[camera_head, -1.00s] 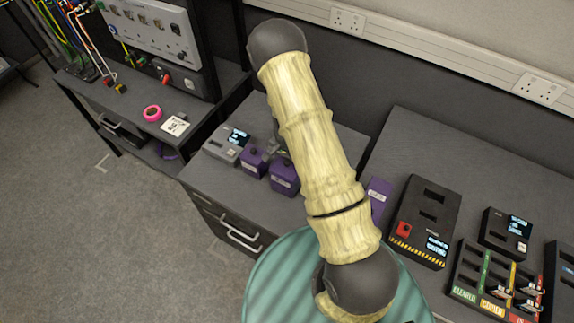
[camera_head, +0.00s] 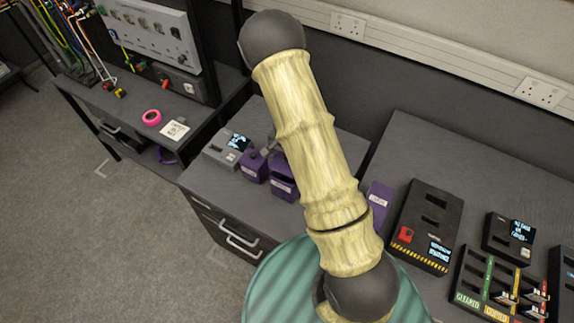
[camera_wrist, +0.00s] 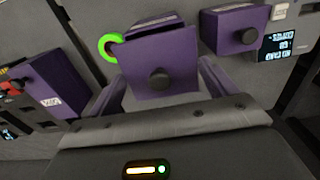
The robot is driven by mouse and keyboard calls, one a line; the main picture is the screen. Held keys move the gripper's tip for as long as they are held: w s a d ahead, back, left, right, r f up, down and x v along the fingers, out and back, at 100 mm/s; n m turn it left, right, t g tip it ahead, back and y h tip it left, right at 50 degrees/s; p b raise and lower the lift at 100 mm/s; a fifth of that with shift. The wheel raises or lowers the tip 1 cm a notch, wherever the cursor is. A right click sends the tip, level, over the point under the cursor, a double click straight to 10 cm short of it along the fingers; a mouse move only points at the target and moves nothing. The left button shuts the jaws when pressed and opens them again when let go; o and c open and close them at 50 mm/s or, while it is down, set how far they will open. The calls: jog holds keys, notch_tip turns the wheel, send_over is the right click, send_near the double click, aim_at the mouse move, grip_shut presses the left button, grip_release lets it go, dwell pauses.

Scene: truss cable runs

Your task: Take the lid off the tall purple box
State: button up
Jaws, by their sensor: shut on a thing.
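The tall purple box (camera_head: 284,189) stands on the middle grey cabinet, partly behind my arm in the head view. In the wrist view its labelled body (camera_wrist: 158,22) shows just beyond its lid. The lid (camera_wrist: 138,84) is a flat purple plate with a round black knob, and it also shows in the head view (camera_head: 280,165), over the box with a dark gap between them. My gripper (camera_wrist: 160,88) has a finger at each side of the lid and is shut on it. Fingertip contact is not clearly visible.
A purple box with a knob (camera_wrist: 235,30) stands close beside, near a grey device with a screen (camera_head: 222,149). Another purple box (camera_wrist: 52,85) stands on the other side, by a black panel (camera_head: 426,222). A green ring (camera_wrist: 106,47) lies near the lid.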

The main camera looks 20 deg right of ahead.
notch_tip(320, 180, up, 6)
jog(key=shift+f+b, duration=0.15)
jog(key=shift+b, duration=0.35)
